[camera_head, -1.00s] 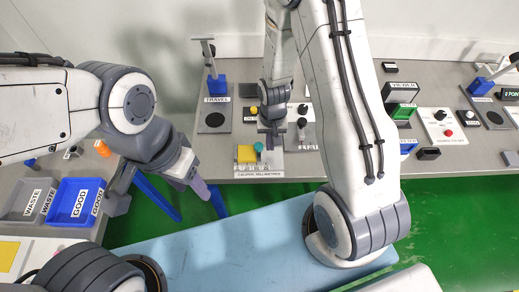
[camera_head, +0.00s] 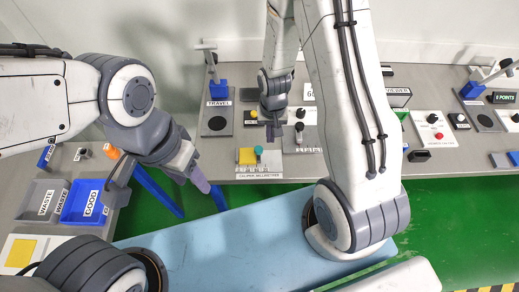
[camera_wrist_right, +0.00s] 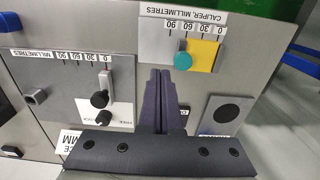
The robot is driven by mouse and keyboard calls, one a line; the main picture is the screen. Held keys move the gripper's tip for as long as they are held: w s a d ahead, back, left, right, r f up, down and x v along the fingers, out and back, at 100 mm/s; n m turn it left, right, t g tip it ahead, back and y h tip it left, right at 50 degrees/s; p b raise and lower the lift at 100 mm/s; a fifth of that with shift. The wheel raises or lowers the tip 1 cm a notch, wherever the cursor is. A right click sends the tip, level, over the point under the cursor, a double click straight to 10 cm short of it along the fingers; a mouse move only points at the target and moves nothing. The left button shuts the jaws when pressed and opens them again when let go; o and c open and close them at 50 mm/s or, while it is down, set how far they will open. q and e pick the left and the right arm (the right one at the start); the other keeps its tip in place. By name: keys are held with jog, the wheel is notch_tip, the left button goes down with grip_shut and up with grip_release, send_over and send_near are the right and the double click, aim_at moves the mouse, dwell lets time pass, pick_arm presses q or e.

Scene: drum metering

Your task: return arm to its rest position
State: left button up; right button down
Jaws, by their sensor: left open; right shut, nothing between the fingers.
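My right gripper (camera_head: 272,132) hangs over the far bench near the caliper panel (camera_head: 272,172). Its two dark fingers are shut together with nothing between them, as the right wrist view (camera_wrist_right: 161,95) also shows. The caliper panel carries a yellow block (camera_head: 247,156) and a teal knob (camera_head: 259,150); the fingers appear apart from both in the wrist view. My left gripper (camera_head: 197,177) is open and empty in the head view, right of the blue GOOD bin (camera_head: 66,214). Its fingers partly overlap in this view, so the gap is hard to see.
The far bench (camera_head: 330,178) holds several panels with knobs and buttons, and a TRAVEL stand (camera_head: 217,91). A grey WASTE bin (camera_head: 33,211) and a yellow pad (camera_head: 20,253) are at the left. Green floor (camera_head: 450,225) lies open at the right.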

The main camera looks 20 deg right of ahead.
jog(key=shift+s+r, duration=0.1)
jog(key=shift+r, duration=0.05)
dwell(0.4)
jog(key=s+a+r+n+b, duration=0.4)
jog(key=s+a+r+n, duration=0.15)
jog(key=a+r, duration=0.4)
jog(key=s+a+r+n+b, duration=0.1)
jog(key=s+r+n, duration=0.1)
jog(key=s, duration=0.4)
jog(key=s+a+r+n+y+b, duration=0.1)
jog(key=s+a+r+n+b, duration=0.1)
jog(key=s, duration=0.5)
jog(key=shift+r+n, duration=0.55)
jog(key=shift+r, duration=0.05)
